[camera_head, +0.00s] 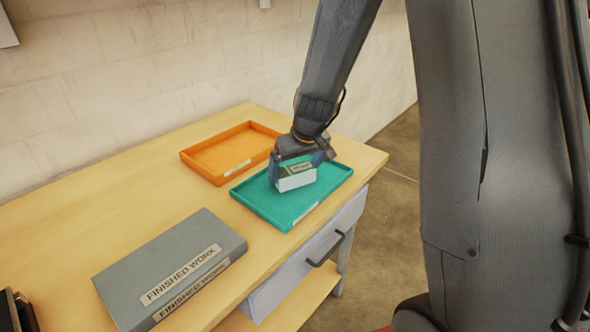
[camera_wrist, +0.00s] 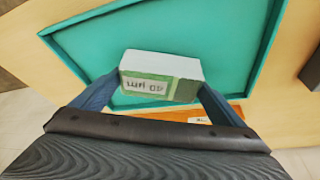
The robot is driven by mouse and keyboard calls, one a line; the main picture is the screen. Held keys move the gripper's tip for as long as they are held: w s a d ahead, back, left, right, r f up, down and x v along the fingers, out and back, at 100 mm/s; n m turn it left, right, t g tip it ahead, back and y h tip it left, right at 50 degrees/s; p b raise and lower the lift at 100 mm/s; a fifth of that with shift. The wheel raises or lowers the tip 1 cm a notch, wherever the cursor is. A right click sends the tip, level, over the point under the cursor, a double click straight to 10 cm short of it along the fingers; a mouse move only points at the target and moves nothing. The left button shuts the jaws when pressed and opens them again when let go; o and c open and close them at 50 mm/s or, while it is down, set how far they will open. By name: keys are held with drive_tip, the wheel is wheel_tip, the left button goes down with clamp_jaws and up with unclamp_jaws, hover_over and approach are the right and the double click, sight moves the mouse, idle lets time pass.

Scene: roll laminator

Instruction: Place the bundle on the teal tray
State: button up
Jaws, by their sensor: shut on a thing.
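The bundle (camera_head: 297,178) is a small white block with a green printed band. My gripper (camera_head: 300,168) is shut on it, one finger at each side. In the head view it is over the teal tray (camera_head: 262,206), a shallow rectangular tray with a pale label on its front edge. In the wrist view the bundle (camera_wrist: 160,78) sits between the two blue fingers (camera_wrist: 160,88), with the teal tray (camera_wrist: 225,30) behind it. I cannot tell whether the bundle touches the tray floor.
An empty orange tray (camera_head: 225,160) lies left of and behind the teal tray. A grey "FINISHED WORK" binder (camera_head: 165,262) lies on the wooden table (camera_head: 80,225) at the front left. A drawer with a dark handle (camera_head: 325,250) is under the table edge.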

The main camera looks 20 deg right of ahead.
drive_tip(key=shift+f, duration=0.1)
drive_tip(key=o, duration=1)
drive_tip(key=shift+r, duration=0.4)
drive_tip(key=a+b+v, duration=0.1)
drive_tip(key=b+v, duration=0.1)
drive_tip(key=v, duration=0.9)
drive_tip(key=s+f+g, duration=0.1)
drive_tip(key=s+f, duration=0.2)
drive_tip(key=s, duration=0.3)
drive_tip(key=s+f+m+g, duration=0.1)
drive_tip(key=s+f, duration=0.2)
drive_tip(key=s, duration=0.3)
drive_tip(key=s+d+f+m+g, duration=0.1)
drive_tip(key=s+f, duration=0.2)
drive_tip(key=s, duration=0.3)
drive_tip(key=shift+s+f+h, duration=0.1)
drive_tip(key=shift+f+h, duration=0.25)
drive_tip(key=shift+h, duration=0.05)
